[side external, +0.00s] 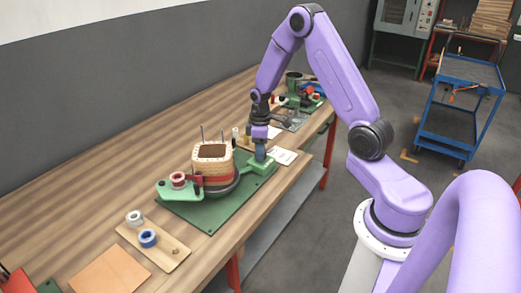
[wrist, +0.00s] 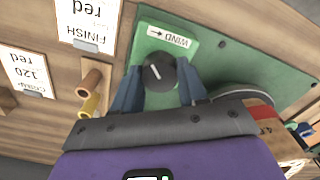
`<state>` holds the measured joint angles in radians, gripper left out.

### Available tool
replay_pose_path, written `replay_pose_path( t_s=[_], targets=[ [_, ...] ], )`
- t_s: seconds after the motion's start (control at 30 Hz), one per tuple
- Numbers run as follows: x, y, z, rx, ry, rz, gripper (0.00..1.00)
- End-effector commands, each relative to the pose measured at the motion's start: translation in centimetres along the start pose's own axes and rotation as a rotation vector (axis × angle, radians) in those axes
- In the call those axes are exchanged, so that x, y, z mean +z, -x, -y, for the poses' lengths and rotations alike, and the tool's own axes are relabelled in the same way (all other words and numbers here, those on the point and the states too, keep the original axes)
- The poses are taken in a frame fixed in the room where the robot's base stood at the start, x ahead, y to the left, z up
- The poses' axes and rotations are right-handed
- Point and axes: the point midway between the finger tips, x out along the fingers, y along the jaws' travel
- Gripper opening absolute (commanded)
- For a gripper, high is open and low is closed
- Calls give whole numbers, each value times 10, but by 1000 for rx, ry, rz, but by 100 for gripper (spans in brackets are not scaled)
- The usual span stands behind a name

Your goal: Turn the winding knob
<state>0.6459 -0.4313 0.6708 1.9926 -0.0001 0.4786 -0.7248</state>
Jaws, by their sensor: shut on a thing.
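The winding knob (wrist: 159,72) is a dark round knob with a white pointer line, seen in the wrist view on a green block beside a label reading "WIND" with an arrow (wrist: 167,38). My gripper (wrist: 160,78) is shut on the knob, one blue-grey finger on each side. In the side view my gripper (side external: 260,153) points down at the green block (side external: 259,168), and the knob is hidden by the fingers. The coil (side external: 212,165), with a cream top and red band, stands left of the gripper on the green base plate (side external: 208,220).
A red spool (side external: 178,179) sits on a green arm beside the coil. A wooden board (side external: 155,247) holds a white spool (side external: 134,217) and a blue spool (side external: 148,238). Cards reading "FINISH red" (wrist: 88,25) and "120 red" (wrist: 27,72) stand near wooden pegs (wrist: 90,82).

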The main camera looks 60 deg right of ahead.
Motion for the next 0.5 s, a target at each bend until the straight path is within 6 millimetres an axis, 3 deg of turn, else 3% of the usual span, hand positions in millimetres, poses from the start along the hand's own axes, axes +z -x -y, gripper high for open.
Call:
replay_pose_path(
  t_s=[0.5],
  targets=[
    [0,1,0,0,-487,-2,12]
  ],
)
